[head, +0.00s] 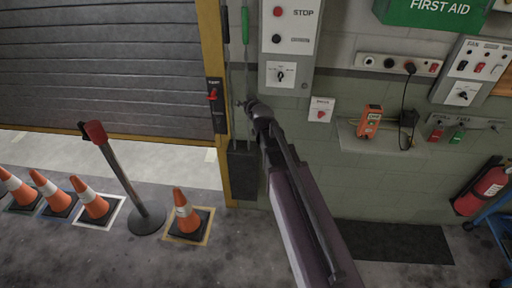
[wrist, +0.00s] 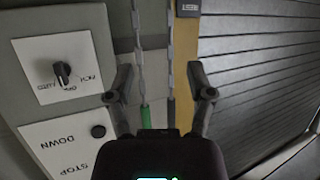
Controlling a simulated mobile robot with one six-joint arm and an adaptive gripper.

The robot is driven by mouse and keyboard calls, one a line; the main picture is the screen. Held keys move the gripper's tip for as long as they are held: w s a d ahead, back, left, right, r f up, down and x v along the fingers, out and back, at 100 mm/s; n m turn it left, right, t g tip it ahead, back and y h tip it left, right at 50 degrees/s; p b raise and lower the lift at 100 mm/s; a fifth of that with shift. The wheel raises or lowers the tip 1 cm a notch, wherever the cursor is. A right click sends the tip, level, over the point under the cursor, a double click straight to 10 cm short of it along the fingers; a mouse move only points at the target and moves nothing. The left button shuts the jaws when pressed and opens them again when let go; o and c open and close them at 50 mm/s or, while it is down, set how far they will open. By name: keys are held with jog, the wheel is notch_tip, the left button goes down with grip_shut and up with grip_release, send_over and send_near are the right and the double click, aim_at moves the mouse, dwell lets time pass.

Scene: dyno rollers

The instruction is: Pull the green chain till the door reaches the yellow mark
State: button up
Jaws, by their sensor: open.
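The green chain (head: 245,26) hangs beside the door frame in the head view, a grey chain with a green sleeve. Its green sleeve also shows in the wrist view (wrist: 145,115), low between the fingers. My gripper (head: 246,104) is open in front of the chains, below the green sleeve. In the wrist view my fingers (wrist: 160,72) stand apart with two chains between them, neither visibly gripped. The slatted roller door (head: 110,70) has its lower edge above the floor, leaving a gap. I cannot make out a separate yellow mark on the yellow door frame (head: 214,60).
A second chain with a dark sleeve (head: 224,24) hangs just left of the green one. A control box (head: 289,45) is close on the right. A red-topped post (head: 120,170) and several orange cones (head: 186,213) stand before the door. Open floor lies in front.

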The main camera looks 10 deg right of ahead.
jog(key=s+f+g+b, duration=0.3)
jog(key=s+f+g, duration=0.4)
jog(key=s+f, duration=0.4)
jog(key=shift+s+d+f, duration=0.3)
jog(key=shift+d+f, duration=0.05)
jog(key=shift+d, duration=0.1)
dwell(0.4)
jog(key=s+f+g+b, duration=0.1)
jog(key=s+f+g, duration=0.1)
jog(key=s, duration=0.3)
jog(key=s+d+f+g+h+b, duration=0.1)
jog(key=s+f+g, duration=0.1)
jog(key=s, duration=0.3)
jog(key=s+d+f+m+g+b, duration=0.1)
jog(key=s+f+g, duration=0.1)
jog(key=s, duration=0.3)
jog(key=shift+d+f+g, duration=0.15)
jog(key=shift+d+g, duration=0.05)
jog(key=shift+g, duration=0.2)
